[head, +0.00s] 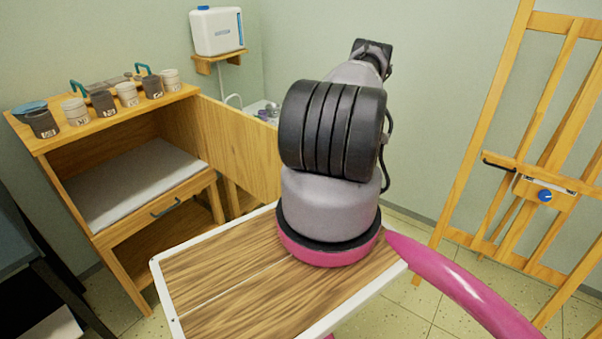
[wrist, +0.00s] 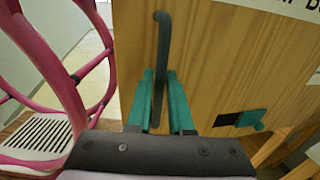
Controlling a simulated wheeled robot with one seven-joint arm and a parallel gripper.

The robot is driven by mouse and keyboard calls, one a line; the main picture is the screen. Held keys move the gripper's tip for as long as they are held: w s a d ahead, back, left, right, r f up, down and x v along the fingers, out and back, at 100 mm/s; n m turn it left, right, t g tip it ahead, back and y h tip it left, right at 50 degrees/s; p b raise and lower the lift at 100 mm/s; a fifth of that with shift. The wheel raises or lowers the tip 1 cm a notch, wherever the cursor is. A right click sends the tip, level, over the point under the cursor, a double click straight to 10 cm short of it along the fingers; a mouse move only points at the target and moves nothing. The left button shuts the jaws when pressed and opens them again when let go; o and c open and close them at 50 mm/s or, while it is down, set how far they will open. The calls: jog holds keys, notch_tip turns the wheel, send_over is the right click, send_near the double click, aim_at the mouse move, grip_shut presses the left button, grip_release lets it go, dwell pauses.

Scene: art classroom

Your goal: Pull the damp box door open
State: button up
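The damp box (head: 125,225) is the wooden cabinet at the left in the head view, its front open on a pale slab. Its door (head: 238,150) stands swung out wide from the right side, the far part hidden behind my arm. In the wrist view the door's wooden face (wrist: 215,60) fills the middle, with a cut-off label at the top and a dark upright bar handle (wrist: 162,50). My gripper (wrist: 160,85) has its teal fingers closely on both sides of the handle and looks shut on it. The gripper is hidden in the head view.
Several pots (head: 103,103) stand on the cabinet top. A drawer with a handle (head: 165,207) is below the opening. A wooden easel (head: 480,150) stands at the right. A teal-and-dark piece (wrist: 240,119) is on the door.

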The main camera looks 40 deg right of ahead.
jog(key=shift+o, duration=1.2)
jog(key=d, duration=1)
jog(key=shift+d, duration=0.4)
